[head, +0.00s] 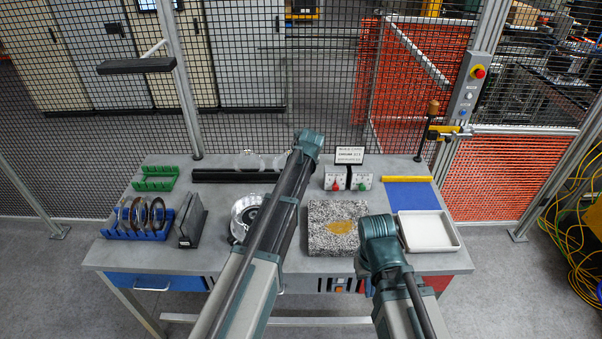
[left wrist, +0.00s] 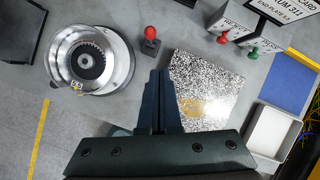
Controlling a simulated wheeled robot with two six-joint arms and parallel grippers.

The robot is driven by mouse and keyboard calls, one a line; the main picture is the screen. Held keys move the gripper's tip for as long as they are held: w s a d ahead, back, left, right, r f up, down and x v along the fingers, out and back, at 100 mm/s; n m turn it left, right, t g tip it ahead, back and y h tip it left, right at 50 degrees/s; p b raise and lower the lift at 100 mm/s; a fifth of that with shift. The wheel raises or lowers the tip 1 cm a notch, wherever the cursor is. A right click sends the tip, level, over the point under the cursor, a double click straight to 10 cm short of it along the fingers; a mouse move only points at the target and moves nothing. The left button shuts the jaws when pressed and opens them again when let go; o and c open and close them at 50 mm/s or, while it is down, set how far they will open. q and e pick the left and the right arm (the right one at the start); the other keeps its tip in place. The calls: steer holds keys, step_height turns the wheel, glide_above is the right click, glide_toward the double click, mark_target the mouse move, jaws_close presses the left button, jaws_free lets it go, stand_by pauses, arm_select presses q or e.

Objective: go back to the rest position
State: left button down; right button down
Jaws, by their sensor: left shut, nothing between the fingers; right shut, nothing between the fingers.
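My left gripper (left wrist: 160,78) is shut and empty in the left wrist view. Its fingertips are over the grey bench, between a round metal fixture and a speckled stone plate. In the head view my left arm covers it. My right gripper (head: 368,268) is shut and empty in the head view, low in front of the stone plate (head: 322,242) and left of the white tray. Its fingertips are hard to make out there. The stone plate, with a golden patch, also shows in the left wrist view (left wrist: 222,85).
The round fixture (left wrist: 118,45) holds a toothed ring, with a red knob (left wrist: 150,33) beside it. On the bench (head: 125,262) are a blue rack (head: 133,235) of discs, a green rack (head: 155,184), two control boxes (head: 361,183), a blue mat (head: 410,195) and a white tray (head: 457,245). Mesh fencing stands behind.

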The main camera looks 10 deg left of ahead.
stand_by(0.4)
arm_select(q)
steer(key=s+d+f+n+g+b, duration=0.1)
steer(key=s+d+f+n+b, duration=0.3)
steer(key=s+n, duration=0.4)
steer(key=s+d+f+n+g+b, duration=0.2)
steer(key=s+d+f+n+b, duration=0.3)
steer(key=s, duration=1.1)
steer(key=s+d+f+n+g+h+b, duration=0.1)
steer(key=s+d+f+n+b, duration=0.4)
steer(key=s+f+n+b, duration=0.2)
steer(key=s+f+n, duration=0.2)
steer(key=s+n, duration=0.2)
steer(key=s, duration=0.1)
steer(key=shift+d+f+g+b, duration=0.15)
steer(key=shift+f+g+b, duration=0.25)
